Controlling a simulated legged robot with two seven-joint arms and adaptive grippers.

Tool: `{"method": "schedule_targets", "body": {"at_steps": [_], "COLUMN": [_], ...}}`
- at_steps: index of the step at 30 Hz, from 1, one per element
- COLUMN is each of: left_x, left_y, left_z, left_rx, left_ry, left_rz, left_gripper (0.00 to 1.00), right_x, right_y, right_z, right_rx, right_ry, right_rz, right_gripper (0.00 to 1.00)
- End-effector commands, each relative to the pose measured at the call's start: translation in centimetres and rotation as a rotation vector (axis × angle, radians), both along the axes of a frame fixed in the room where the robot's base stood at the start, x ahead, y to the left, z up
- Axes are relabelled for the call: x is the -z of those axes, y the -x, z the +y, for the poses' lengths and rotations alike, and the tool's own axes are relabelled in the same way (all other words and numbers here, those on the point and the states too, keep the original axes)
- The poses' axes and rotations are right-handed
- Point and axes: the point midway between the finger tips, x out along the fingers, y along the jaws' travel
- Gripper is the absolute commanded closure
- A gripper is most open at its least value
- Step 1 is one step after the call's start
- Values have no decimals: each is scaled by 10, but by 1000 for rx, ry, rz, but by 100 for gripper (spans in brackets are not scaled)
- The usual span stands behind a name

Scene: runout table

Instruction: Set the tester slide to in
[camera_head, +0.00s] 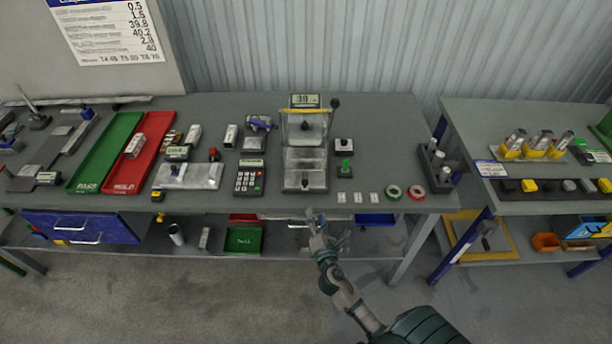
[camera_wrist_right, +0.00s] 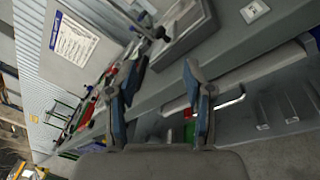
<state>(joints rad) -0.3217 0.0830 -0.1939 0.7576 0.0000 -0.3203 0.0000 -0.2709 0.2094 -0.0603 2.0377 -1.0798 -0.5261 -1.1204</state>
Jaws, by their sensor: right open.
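The tester (camera_head: 305,165) stands at the front middle of the grey table, a grey upright frame with a small display on top and a dark-knobbed lever at its upper right. A flat plate lies at its base; I cannot tell whether this is the slide or how it is set. My right gripper (camera_head: 322,226) is open and empty, in front of the table edge and below the tester. In the right wrist view, its two fingers (camera_wrist_right: 162,75) are spread apart, with the table's front edge and part of a grey device base beyond them. My left gripper is not in view.
A calculator (camera_head: 250,178) stands left of the tester. Green (camera_head: 108,150) and red (camera_head: 126,174) trays lie left.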

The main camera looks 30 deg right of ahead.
Motion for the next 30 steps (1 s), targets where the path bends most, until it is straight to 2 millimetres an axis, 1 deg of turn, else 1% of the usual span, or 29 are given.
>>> {"method": "schedule_targets", "body": {"at_steps": [1, 3, 6, 9, 11, 14, 17, 25, 30], "left_x": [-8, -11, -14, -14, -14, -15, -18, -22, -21], "left_y": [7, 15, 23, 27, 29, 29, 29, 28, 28], "left_z": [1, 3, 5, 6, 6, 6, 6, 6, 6], "left_rx": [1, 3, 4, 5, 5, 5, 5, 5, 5], "left_ry": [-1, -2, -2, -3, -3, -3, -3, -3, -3], "left_rz": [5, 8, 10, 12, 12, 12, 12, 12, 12], "left_gripper": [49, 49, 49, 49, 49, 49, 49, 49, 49], "right_x": [-5, -4, -3, -1, -1, 0, -2, -2, 0], "right_y": [4, 8, 12, 15, 13, 4, -12, -74, -110], "right_z": [2, 4, 7, 8, 8, 5, -1, -22, -34], "right_rx": [-6, -13, -21, -25, -25, -25, -24, -24, -23], "right_ry": [160, 375, 595, 717, 749, 761, 759, 755, 754], "right_rz": [58, 135, 209, 250, 260, 263, 262, 261, 261], "right_gripper": [49, 49, 49, 49, 49, 49, 49, 49, 49]}}
